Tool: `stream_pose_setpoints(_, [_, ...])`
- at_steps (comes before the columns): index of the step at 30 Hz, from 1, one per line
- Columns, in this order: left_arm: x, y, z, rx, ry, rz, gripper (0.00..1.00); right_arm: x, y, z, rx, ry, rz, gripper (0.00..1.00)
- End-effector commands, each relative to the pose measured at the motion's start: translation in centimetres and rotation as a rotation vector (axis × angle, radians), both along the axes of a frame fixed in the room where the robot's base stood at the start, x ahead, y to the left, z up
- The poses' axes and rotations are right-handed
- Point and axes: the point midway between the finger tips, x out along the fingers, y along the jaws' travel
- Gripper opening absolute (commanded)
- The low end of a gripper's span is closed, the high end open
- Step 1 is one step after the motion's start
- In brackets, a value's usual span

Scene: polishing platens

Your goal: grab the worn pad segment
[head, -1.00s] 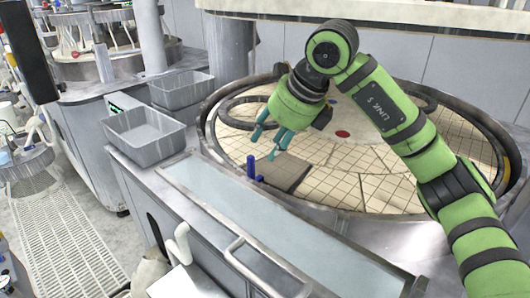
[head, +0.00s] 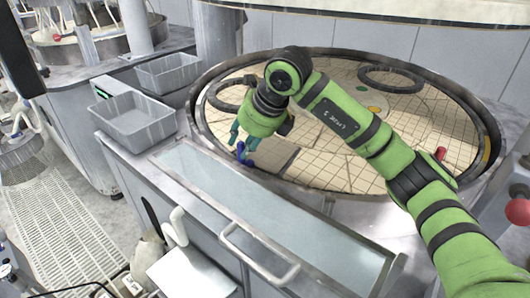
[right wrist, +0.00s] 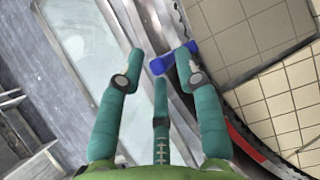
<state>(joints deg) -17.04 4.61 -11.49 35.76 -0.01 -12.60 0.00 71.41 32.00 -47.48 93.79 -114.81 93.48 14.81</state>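The worn pad segment (head: 272,157) looks like a darker grey-brown piece at the near left edge of the round tiled platen (head: 400,120). A blue tab (head: 244,154) stands at its left end and also shows in the right wrist view (right wrist: 174,59). My right gripper (head: 239,141) is over the near left rim, with its teal fingers close to the blue tab. In the right wrist view its three fingers (right wrist: 160,62) are spread, and the tab lies near the right fingertip. I cannot tell whether they touch. My left gripper is not in view.
Two grey bins (head: 135,121) (head: 174,73) stand on the ledge at the left. The raised platen rim (head: 202,133) and a long glassy trough (head: 260,205) with a metal handle (head: 262,254) lie in front. Black rings (head: 391,78) lie on the platen.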

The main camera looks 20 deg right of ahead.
Motion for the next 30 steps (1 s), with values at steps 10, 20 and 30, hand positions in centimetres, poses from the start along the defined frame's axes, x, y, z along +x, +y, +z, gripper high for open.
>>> stream_pose_setpoints(10, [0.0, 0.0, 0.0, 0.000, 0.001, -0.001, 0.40, 0.0, -0.1, 0.1, 0.000, 0.000, -0.001, 0.00])
stream_pose_setpoints(20, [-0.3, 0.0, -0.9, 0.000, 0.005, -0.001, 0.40, 0.1, -0.1, 1.6, 0.000, -0.006, -0.002, 0.00])
stream_pose_setpoints(30, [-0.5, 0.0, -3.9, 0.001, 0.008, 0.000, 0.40, -3.6, -1.3, 6.1, -0.001, -0.009, 0.000, 0.00])
